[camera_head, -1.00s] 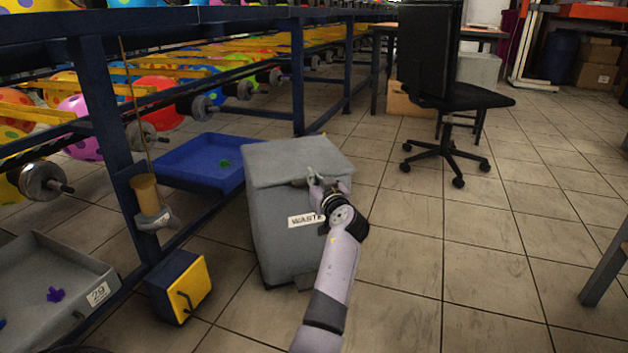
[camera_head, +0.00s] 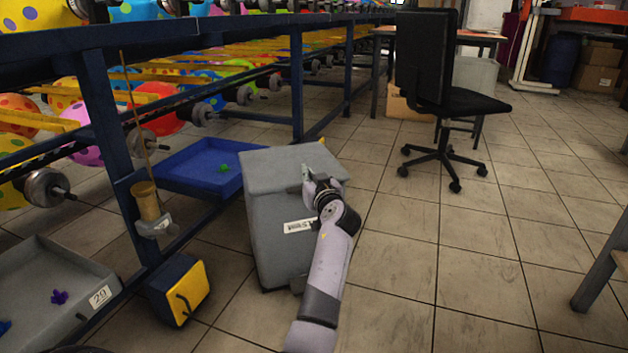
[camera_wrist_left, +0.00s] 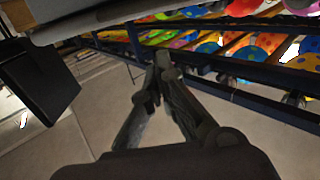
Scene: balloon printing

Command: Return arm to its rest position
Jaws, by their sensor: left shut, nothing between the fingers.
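My left arm reaches up from the bottom of the head view, over the grey waste bin (camera_head: 268,225). The left gripper (camera_head: 306,172) is at the bin's right part, by its lid, shut and empty. In the left wrist view the gripper's fingers (camera_wrist_left: 160,72) come together at their tips with nothing between them. The bin's lid looks closed, and its label is partly readable. My right gripper is not in view.
A machine frame with balloons (camera_head: 155,92) runs along the left. A blue tray (camera_head: 190,172), a grey tray (camera_head: 50,262) and a yellow-blue box (camera_head: 178,288) are near it. An office chair (camera_head: 440,100) stands behind right. Tiled floor (camera_head: 470,250) at right is clear.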

